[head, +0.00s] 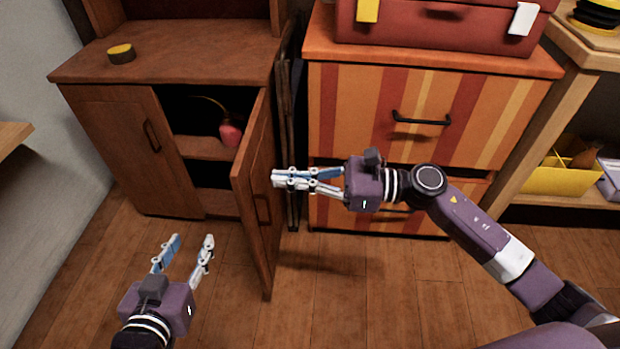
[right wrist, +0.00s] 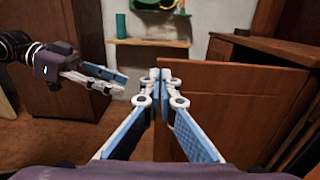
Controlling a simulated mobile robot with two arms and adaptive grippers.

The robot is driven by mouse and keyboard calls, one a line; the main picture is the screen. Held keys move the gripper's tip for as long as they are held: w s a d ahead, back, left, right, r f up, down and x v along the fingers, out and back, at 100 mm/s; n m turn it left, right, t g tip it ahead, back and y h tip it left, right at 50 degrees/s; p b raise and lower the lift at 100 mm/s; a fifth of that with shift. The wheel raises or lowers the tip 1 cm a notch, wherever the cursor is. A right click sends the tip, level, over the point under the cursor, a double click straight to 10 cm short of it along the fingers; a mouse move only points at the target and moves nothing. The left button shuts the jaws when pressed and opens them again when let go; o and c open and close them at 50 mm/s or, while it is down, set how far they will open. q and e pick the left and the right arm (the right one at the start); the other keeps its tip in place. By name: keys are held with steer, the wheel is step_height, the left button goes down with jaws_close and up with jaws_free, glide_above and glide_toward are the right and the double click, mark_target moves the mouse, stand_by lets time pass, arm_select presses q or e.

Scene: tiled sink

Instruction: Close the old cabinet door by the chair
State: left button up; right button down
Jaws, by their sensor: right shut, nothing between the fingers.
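The brown wooden cabinet (head: 180,62) stands at the left in the head view. Its left door (head: 128,145) is shut. Its right door (head: 256,190) stands wide open, swung out towards me, showing the dark inside. In the right wrist view the open door (right wrist: 235,110) fills the middle right. My right gripper (head: 276,180) is shut and empty at the right side of the open door, near its face; contact cannot be told. My left gripper (head: 190,240) is open and empty, in front of the cabinet and left of the door's free edge. No chair is clearly recognisable.
A striped drawer unit (head: 430,110) bearing a red suitcase (head: 440,25) stands right of the cabinet. Thin dark folded frames (head: 290,110) fill the gap between them. A pink vase (head: 230,133) sits on the inner shelf. The wooden floor (head: 340,290) in front is clear.

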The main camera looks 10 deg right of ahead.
mark_target(239, 176)
steer(key=x, duration=0.6)
steer(key=shift+a, duration=0.1)
